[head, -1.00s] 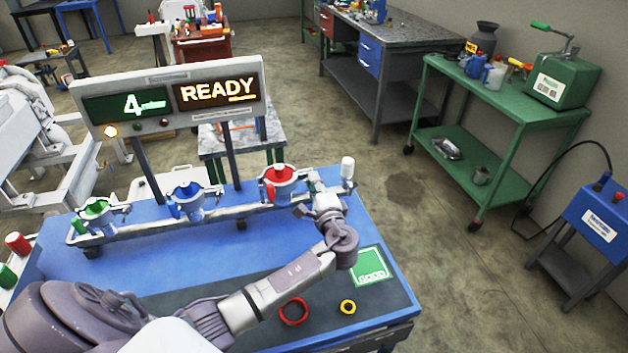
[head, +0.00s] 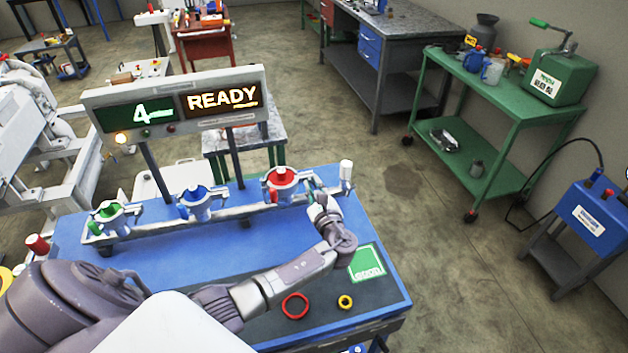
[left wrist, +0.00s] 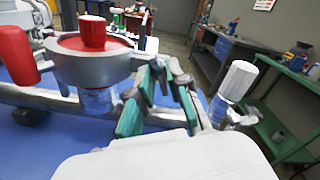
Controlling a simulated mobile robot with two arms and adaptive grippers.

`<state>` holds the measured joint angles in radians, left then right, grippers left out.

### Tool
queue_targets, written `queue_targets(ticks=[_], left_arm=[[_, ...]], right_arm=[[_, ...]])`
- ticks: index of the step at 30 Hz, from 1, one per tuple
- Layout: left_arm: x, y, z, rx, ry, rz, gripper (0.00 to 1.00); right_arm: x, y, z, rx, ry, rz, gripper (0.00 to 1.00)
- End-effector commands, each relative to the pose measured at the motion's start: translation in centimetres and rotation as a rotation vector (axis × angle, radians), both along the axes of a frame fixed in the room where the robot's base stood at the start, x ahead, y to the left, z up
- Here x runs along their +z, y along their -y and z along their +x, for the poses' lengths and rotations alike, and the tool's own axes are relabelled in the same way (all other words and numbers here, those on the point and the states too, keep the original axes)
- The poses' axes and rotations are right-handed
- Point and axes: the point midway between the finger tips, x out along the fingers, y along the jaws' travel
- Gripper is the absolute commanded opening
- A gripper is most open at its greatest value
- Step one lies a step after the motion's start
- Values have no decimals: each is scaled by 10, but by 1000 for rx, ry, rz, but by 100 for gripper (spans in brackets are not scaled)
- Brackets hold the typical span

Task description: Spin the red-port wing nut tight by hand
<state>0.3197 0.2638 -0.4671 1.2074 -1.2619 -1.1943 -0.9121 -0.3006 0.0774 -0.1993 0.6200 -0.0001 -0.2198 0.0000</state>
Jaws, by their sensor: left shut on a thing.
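The red port (head: 281,179) is the rightmost of three on the rail, a pale metal body with a red top. It fills the upper left of the left wrist view (left wrist: 95,68), with a red knob on top and a red handle at its left. My left gripper (head: 316,190) is at the right side of this port. In the left wrist view its green-padded fingers (left wrist: 162,82) stand beside the port's body, closed on a part there. That part, where the wing nut would be, is mostly hidden between the fingers. My right gripper is not in view.
The blue port (head: 196,199) and green port (head: 109,215) stand to the left on the rail. A white-capped post (head: 346,170) is close right of my gripper. A red ring (head: 295,306) and yellow ring (head: 345,302) lie near the front edge. The sign (head: 175,106) reads READY.

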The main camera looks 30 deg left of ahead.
Motion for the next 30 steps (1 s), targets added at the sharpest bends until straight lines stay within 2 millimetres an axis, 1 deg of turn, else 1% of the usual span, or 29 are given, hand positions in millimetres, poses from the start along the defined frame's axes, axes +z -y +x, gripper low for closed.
queue_targets(ticks=[1, 15, 24, 30], left_arm=[[2, 0, 0, 0, -37, 27, 0], [3, 0, 0, -1, -375, 317, 0], [2, 0, 0, -1, -574, 486, 0], [1, 0, 0, -2, -670, 570, 0]], right_arm=[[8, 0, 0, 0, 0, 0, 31], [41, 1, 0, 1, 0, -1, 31], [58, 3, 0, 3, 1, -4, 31], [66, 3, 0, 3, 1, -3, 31]])
